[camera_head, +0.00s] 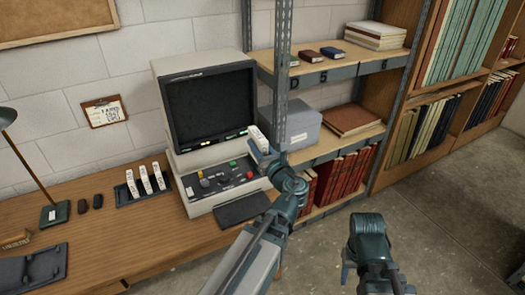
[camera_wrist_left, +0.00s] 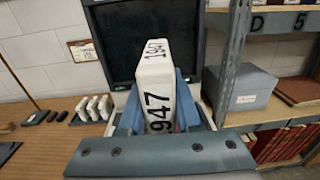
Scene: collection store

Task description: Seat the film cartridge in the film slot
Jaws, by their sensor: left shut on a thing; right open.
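A white film cartridge (camera_head: 258,139), marked 947 and 194- in the left wrist view (camera_wrist_left: 158,85), is clamped between the blue fingers of my left gripper (camera_head: 263,152). It is held in the air in front of the right edge of the microfilm reader (camera_head: 196,192). The reader has a dark screen (camera_head: 210,105) and a panel of coloured knobs (camera_head: 222,179). A narrow lit strip (camera_head: 222,141) runs below the screen; I cannot tell whether the film slot is there. My right gripper (camera_head: 352,262) is open and empty over the floor.
A dark rack (camera_head: 131,192) with several white cartridges stands left of the reader. A metal shelf post (camera_head: 282,75) rises close beside my left gripper. A grey box (camera_head: 296,128) sits on the shelf behind. A lamp (camera_head: 54,213) stands at the left.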

